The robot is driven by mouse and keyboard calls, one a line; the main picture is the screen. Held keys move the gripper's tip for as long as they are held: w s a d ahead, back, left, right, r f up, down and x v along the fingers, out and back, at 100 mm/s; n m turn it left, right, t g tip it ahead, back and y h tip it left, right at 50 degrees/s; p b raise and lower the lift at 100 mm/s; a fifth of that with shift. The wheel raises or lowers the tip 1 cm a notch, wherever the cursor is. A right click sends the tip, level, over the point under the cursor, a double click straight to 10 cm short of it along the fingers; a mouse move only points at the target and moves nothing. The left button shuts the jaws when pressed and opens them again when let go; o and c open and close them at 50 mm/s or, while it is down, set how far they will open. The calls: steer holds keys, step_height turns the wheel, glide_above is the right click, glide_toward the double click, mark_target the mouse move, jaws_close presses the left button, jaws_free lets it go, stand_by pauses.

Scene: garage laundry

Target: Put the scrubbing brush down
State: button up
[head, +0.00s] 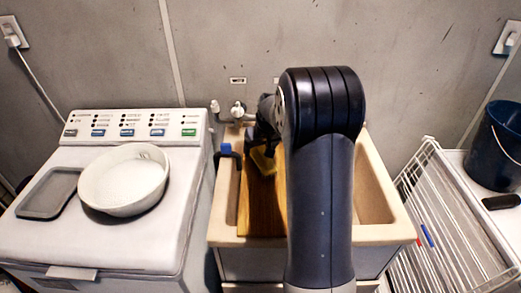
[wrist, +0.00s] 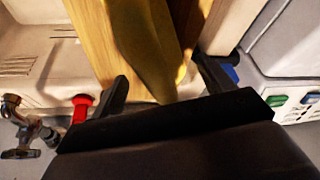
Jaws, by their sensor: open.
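A dull yellow object, apparently the scrubbing brush (head: 264,163), lies on the wooden board (head: 252,205) across the sink. In the wrist view the yellow piece (wrist: 150,45) runs along the board (wrist: 95,35) and between my fingers. Its near end is hidden behind my gripper's dark body. My gripper (wrist: 162,70) is open, with a finger on each side of the yellow piece and gaps to both. In the head view my gripper (head: 260,148) is low over the far part of the board, and my arm hides the middle of the sink.
The sink (head: 398,222) has a tap (head: 237,112) at its back and a blue-topped fitting (head: 226,150) at its left. A washing machine (head: 110,255) at left holds a white bowl (head: 124,182) and grey tray (head: 48,193). A white rack (head: 450,225) and dark bucket (head: 495,145) stand right.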

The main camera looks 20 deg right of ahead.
steer(key=v, duration=1)
steer(key=shift+s+r+b, duration=0.2)
steer(key=shift+b, duration=0.2)
steer(key=p+x, duration=0.1)
steer(key=x, duration=1.1)
steer(key=shift+w, duration=0.1)
steer(key=shift+r, duration=1.2)
steer(key=shift+f, duration=0.1)
